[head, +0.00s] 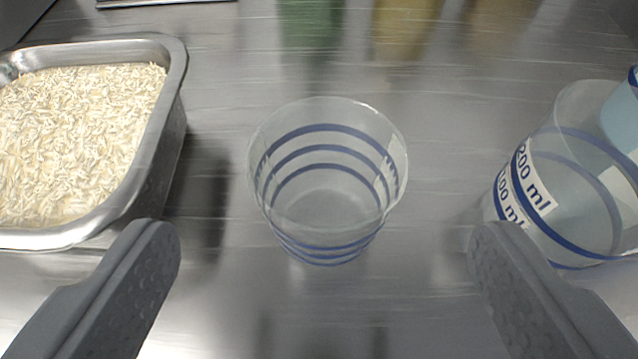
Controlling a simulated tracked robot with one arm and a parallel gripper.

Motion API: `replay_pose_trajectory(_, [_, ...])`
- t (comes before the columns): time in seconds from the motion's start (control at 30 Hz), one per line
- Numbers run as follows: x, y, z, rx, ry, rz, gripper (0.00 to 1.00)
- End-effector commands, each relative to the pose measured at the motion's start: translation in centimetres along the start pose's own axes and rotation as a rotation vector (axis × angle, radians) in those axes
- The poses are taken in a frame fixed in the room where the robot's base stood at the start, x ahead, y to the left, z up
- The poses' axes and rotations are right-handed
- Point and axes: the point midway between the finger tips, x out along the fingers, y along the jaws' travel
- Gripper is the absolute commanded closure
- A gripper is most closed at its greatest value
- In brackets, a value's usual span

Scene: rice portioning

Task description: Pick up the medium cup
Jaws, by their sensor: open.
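A clear cup with blue rings (327,215) stands upright and looks empty on the metal surface, in the middle of the head view. I take it for the medium cup; no label on it is readable from here. My gripper (325,245) is open, with one grey finger at the lower left and one at the lower right. The cup is centred between the two fingers and a little beyond their tips, with clear gaps on both sides. Nothing is held.
A metal tray of rice (172,95) is at the left, close to the left finger. A larger clear cup (560,190) marked 200 ml and 100 ml stands at the right, close to the right finger. Green and yellow patches show at the top. The surface around the middle cup is clear.

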Motion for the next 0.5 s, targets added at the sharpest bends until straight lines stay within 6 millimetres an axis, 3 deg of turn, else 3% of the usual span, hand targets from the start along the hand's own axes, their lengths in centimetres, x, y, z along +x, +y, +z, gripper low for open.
replay_pose_trajectory(0.2, [3.4, 0.0, 0.0, 0.0, 0.002, 0.0, 0.2])
replay_pose_trajectory(0.5, [5.3, 0.1, 0.1, 0.0, -0.001, 0.0, 0.2])
